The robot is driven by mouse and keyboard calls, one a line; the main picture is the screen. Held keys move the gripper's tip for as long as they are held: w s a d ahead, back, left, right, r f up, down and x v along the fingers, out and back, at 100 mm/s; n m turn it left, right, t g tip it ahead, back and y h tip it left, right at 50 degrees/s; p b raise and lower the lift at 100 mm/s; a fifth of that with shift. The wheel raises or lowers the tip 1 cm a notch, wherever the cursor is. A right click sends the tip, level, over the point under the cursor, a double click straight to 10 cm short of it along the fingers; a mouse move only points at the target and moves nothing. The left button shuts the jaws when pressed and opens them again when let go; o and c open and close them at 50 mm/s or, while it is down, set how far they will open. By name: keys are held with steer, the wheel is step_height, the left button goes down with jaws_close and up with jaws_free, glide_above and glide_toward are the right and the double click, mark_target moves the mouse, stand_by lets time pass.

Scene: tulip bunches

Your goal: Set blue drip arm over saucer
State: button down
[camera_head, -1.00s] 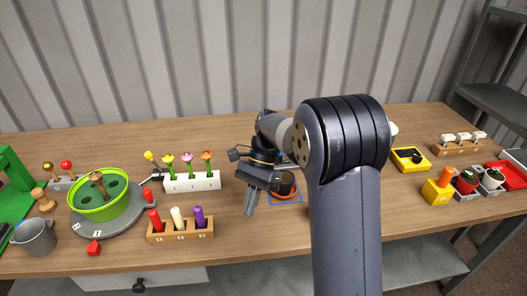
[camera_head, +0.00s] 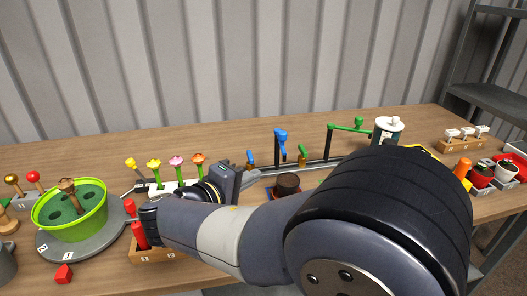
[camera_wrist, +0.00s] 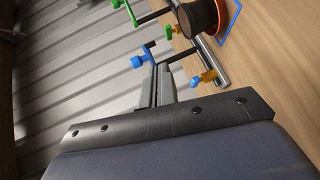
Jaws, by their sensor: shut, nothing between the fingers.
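The blue drip arm (camera_head: 281,135) stands on a dark rail behind the brown pot (camera_head: 288,182). In the wrist view, its blue head (camera_wrist: 139,62) is just left of my fingertips. The orange saucer (camera_wrist: 223,14) shows as a rim around the pot's base in the wrist view, inside a blue square outline (camera_wrist: 233,22). My gripper (camera_wrist: 163,66) is shut and empty, with its tips close to the blue arm and rail. I cannot tell whether they touch. In the head view my gripper (camera_head: 247,177) is left of the pot.
A green drip arm (camera_head: 347,127) stands farther right on the rail, near a white-topped container (camera_head: 388,128). Flowers (camera_head: 176,165) and a green planter (camera_head: 70,208) are left.

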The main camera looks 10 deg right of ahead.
mark_target(282, 138)
steer(key=a+r+n+t, duration=0.3)
steer(key=a+t, duration=0.1)
steer(key=s+d+b+x, duration=0.1)
steer(key=x, duration=1.2)
steer(key=shift+d+f+y, duration=0.25)
steer(key=shift+d+y, duration=0.1)
steer(key=shift+y, duration=0.05)
steer(key=d+b, duration=0.1)
steer(key=b, duration=0.1)
steer(key=shift+s+d+f+b, duration=0.15)
steer(key=shift+d+f+b, duration=0.1)
steer(key=shift+b, duration=0.15)
steer(key=shift+s+d+r+b, duration=0.1)
steer(key=shift+d+b, duration=0.05)
steer(key=shift+b, duration=0.35)
steer(key=shift+d+r, duration=0.15)
steer(key=shift+r, duration=0.05)
